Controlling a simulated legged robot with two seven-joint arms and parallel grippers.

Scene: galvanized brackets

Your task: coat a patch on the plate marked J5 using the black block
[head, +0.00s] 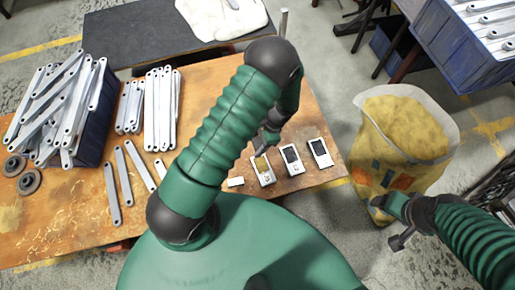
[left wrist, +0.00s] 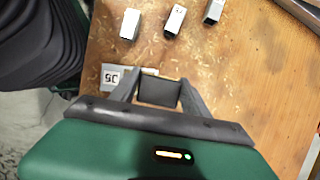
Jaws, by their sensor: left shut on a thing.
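My left gripper (head: 268,140) hangs over the right part of the wooden table, just behind a row of three small pale plates. It is shut on the black block (left wrist: 158,92), which sits between its two fingers in the left wrist view. The plate marked J5 (left wrist: 112,78) shows there beside the left finger, its label upside down and partly covered. In the head view the left plate (head: 264,178) has a tan area; the middle plate (head: 293,167) and right plate (head: 320,152) have dark areas. Their labels are too small to read.
A blue crate (head: 93,130) of galvanized brackets stands at the table's left, with loose brackets (head: 112,194) nearby. A small white piece (head: 235,182) lies left of the plates. An open sack (head: 385,160) stands on the floor at right. Another bracket crate (head: 450,45) is at upper right.

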